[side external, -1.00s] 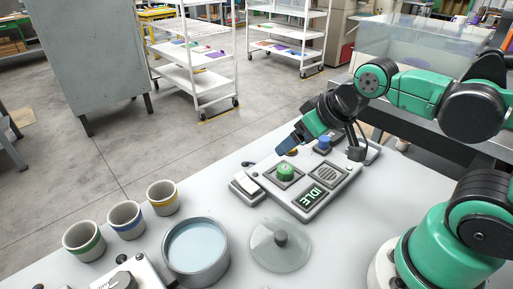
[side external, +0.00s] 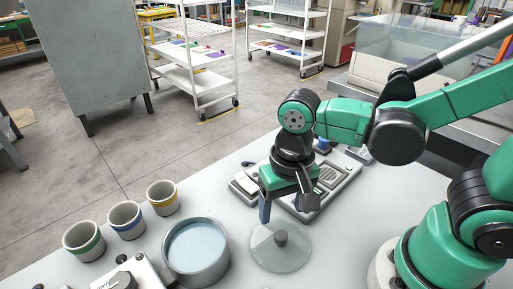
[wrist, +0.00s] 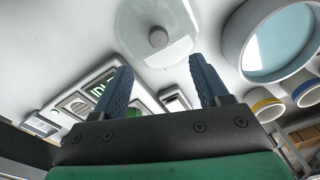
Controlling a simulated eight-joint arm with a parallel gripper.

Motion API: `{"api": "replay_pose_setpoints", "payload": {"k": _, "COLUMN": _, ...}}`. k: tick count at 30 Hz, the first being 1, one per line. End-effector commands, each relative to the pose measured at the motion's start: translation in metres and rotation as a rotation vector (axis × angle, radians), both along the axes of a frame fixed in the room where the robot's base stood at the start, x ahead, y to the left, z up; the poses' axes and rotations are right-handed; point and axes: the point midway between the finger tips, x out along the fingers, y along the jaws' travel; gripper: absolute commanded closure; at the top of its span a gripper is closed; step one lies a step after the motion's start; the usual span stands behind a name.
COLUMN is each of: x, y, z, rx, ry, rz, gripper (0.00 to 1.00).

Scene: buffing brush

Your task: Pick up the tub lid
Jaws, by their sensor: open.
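The tub lid (side external: 293,252) is a clear round disc with a dark grey knob (side external: 281,238) at its middle. It lies flat on the white table, right of the grey tub (side external: 197,262), which holds pale blue liquid. My gripper (side external: 283,212) points down with its jaws open, above and just behind the lid in the side view. In the wrist view, nothing is between the two blue fingers (wrist: 162,80). The lid (wrist: 178,45) is ahead of the fingertips there, with its knob (wrist: 158,38) roughly midway across the gap.
A control panel (side external: 322,199) with buttons and a display stands behind my gripper, partly hidden by it. Three cups with green, blue and yellow bands (side external: 163,198) stand at the left. A white box (side external: 138,277) sits at the front left edge of view.

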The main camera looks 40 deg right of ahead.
Motion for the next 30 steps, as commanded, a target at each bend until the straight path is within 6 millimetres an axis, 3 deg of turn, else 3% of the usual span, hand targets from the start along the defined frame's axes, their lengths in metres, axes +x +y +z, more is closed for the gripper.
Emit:
{"api": "replay_pose_setpoints", "payload": {"k": 21, "x": -0.005, "y": 0.005, "z": -0.054, "rx": -0.016, "ry": 0.041, "rz": -0.032, "gripper": 0.32}}
{"api": "replay_pose_setpoints", "payload": {"k": 30, "x": -0.006, "y": 0.004, "z": -0.060, "rx": -0.015, "ry": 0.041, "rz": -0.032, "gripper": 0.32}}
